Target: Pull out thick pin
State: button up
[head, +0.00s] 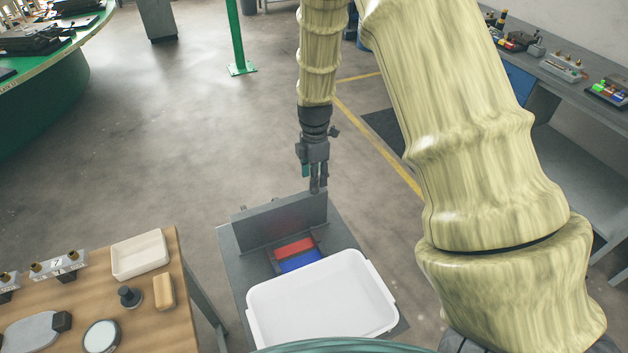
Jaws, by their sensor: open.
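My gripper (313,178) hangs from my arm in the head view, pointing down, with its jaws open. It appears close to the top right of a grey upright plate (275,224), and its fingertips overlap the plate's top edge in the picture. I cannot tell whether they touch it. A metal block numbered 7 (58,266) with brass-and-black knobs sits on the wooden table at left. I cannot tell which thing is the thick pin.
A white bin (262,309) stands on the grey stand, in front of red (293,248) and blue (300,261) pieces. The wooden table (165,330) holds a cream tray (139,254) and a black knob (130,297). A grey workbench (560,90) is at right; open floor lies behind.

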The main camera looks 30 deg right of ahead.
jog(key=shift+s, duration=0.15)
grip_shut()
jog(key=shift+r, duration=0.15)
jog(key=shift+r+p, duration=2.05)
jog(key=shift+r, duration=0.6)
jog(key=shift+r+p, duration=0.3)
jog(key=shift+p, duration=0.05)
jog(key=shift+r+p, duration=0.85)
jog(key=shift+r, duration=2.6)
